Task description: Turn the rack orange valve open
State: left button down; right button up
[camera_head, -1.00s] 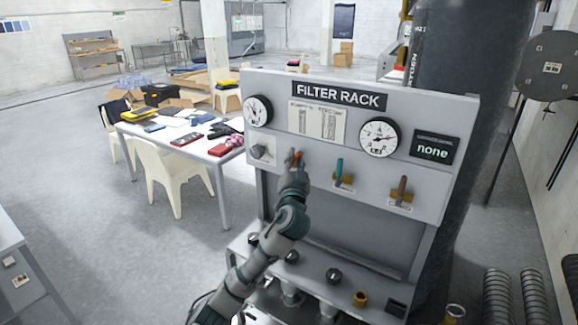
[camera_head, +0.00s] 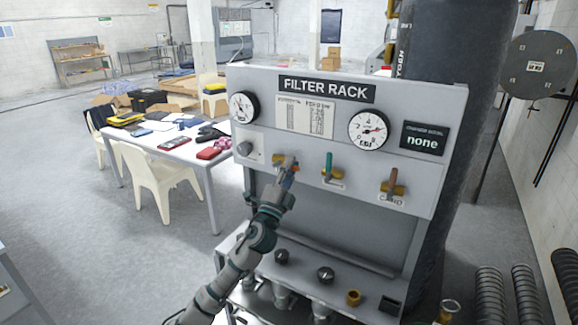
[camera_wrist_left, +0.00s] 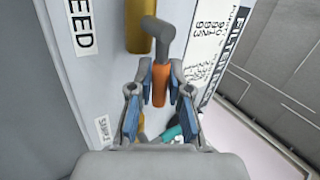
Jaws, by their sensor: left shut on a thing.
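The orange valve handle (camera_wrist_left: 159,86) hangs on a grey lever from a brass body (camera_wrist_left: 140,28) in the wrist view. The blue-padded fingers of my left gripper (camera_wrist_left: 159,102) are on both sides of the handle, shut on it. In the head view, my left gripper (camera_head: 287,172) is at the leftmost valve on the filter rack panel (camera_head: 350,190). It covers most of the lever; a bit of orange (camera_head: 295,169) and the brass body show beside it. My right gripper is not in view.
A teal-handled valve (camera_head: 328,164) and a brown-handled valve (camera_head: 392,181) stand to the right on the panel. Two gauges and a display reading "none" (camera_head: 424,137) are above. A table (camera_head: 181,152) stands behind, at left.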

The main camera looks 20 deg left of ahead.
pick_arm(q)
jog(key=shift+w+d+f+m+h, duration=0.1)
jog(key=shift+f+m+h, duration=0.25)
jog(key=shift+m+h, duration=0.25)
jog(key=shift+w+d+f+m+h, duration=0.1)
jog(key=shift+f+m+h, duration=0.25)
jog(key=shift+m+h, duration=0.2)
jog(key=shift+m, duration=0.25)
jog(key=c, duration=1.2)
grip_release()
jog(key=shift+s, duration=0.15)
jog(key=shift+o, duration=0.6)
jog(key=shift+r, duration=0.15)
jog(key=v, duration=1.2)
jog(key=shift+a, duration=0.1)
